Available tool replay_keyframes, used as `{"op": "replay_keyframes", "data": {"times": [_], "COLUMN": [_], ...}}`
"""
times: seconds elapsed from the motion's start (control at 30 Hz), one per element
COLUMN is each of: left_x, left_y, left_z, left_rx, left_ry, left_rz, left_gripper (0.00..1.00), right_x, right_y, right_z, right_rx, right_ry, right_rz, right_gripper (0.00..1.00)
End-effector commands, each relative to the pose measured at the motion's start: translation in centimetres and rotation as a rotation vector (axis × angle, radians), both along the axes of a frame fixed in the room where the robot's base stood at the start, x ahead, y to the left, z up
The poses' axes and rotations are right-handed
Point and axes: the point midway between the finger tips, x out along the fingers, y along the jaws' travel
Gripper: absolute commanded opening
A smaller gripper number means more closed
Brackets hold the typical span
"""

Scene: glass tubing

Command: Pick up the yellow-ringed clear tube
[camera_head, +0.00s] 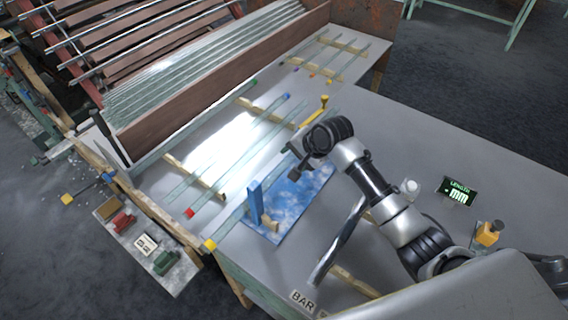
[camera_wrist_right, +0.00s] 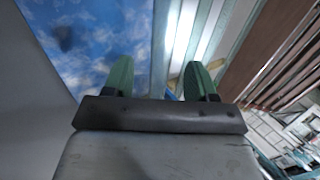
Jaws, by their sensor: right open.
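The clear tube with the yellow ring (camera_head: 210,244) lies on the table, its yellow end at the near left. It runs up and right past the blue upright block, and part of it is hidden near my right gripper. My right gripper (camera_head: 293,162) is open above the table close to the tube's line; I cannot tell the exact gap. In the right wrist view its two green fingers (camera_wrist_right: 160,80) are apart with nothing held between them. Pale tubing (camera_wrist_right: 182,35) shows beyond the fingers, but its ring colour is not visible there. My left gripper is not in view.
Tubes with red (camera_head: 189,212), blue (camera_head: 287,96) and green (camera_head: 253,82) ends lie alongside on wooden strips. A blue upright block (camera_head: 255,203) stands by the blue cloudy mat (camera_head: 290,205). A long rack of tubes (camera_head: 205,65) is behind. A length display (camera_head: 457,191) is at right.

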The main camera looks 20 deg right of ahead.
Motion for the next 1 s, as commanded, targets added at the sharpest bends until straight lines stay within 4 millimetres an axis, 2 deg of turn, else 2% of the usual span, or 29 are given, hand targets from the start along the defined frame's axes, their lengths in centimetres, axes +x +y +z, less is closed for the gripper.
{"op": "replay_keyframes", "data": {"times": [0.07, 0.2, 0.43, 0.8, 1.0], "left_x": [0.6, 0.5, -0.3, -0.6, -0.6], "left_y": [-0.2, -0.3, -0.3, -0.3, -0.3], "left_z": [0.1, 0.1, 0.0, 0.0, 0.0], "left_rx": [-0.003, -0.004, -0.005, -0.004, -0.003], "left_ry": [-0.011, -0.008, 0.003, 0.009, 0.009], "left_rz": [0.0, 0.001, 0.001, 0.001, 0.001], "left_gripper": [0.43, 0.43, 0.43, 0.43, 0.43], "right_x": [0.5, 1.0, 1.1, 1.1, 1.1], "right_y": [0.6, 1.0, 1.0, 1.0, 1.0], "right_z": [-1.0, -2.0, -2.1, -2.1, -2.1], "right_rx": [0.0, -0.001, -0.002, -0.001, -0.002], "right_ry": [0.002, -0.001, -0.001, -0.001, -0.001], "right_rz": [0.0, -0.001, 0.0, 0.0, 0.0], "right_gripper": [0.57, 0.57, 0.57, 0.02, 0.02]}}
